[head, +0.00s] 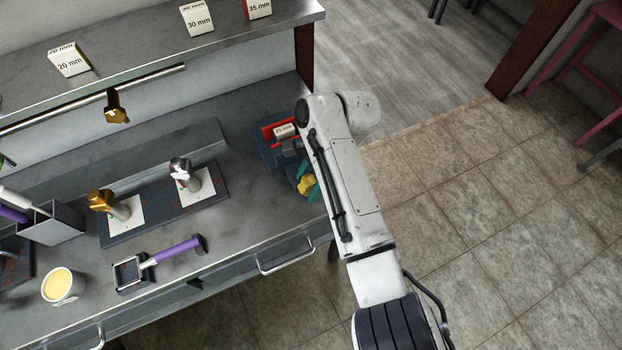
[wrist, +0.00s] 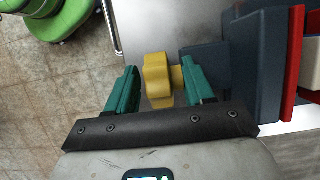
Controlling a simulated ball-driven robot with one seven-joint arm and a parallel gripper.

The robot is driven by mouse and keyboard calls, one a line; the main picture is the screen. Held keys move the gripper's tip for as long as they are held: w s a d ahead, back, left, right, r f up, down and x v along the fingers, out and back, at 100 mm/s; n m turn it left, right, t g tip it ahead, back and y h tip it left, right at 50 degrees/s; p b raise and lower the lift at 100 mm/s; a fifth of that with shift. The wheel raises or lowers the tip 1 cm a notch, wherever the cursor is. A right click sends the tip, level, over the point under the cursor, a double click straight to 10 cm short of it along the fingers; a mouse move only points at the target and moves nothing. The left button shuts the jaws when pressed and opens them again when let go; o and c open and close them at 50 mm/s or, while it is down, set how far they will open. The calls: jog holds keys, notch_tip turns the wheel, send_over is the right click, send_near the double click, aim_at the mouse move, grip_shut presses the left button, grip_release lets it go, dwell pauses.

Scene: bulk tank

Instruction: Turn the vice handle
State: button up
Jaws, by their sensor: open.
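The vice (head: 262,150) is dark blue with red jaw faces and stands at the right end of the workbench. Its yellow handle (head: 306,184) faces the bench's front edge. In the wrist view the handle (wrist: 157,80) joins the blue vice body (wrist: 257,65) on its right. My gripper (wrist: 160,68) is open, with one green finger on each side of the handle. The left finger stands apart from it; the right finger is close beside the handle's shaft, and I cannot tell whether it touches. In the head view my arm partly hides the vice and gripper.
A pale block marked 25 (head: 285,130) sits between the red jaws. A dark mat (head: 150,212) with gold and silver fittings lies left of the vice. A purple-handled tool (head: 175,250) and a cup (head: 61,285) are further left. A green stool (wrist: 60,18) stands beyond the bench.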

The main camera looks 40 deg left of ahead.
jog(key=c, duration=1)
jog(key=shift+o, duration=0.2)
jog(key=shift+r, duration=0.1)
jog(key=shift+p, duration=0.35)
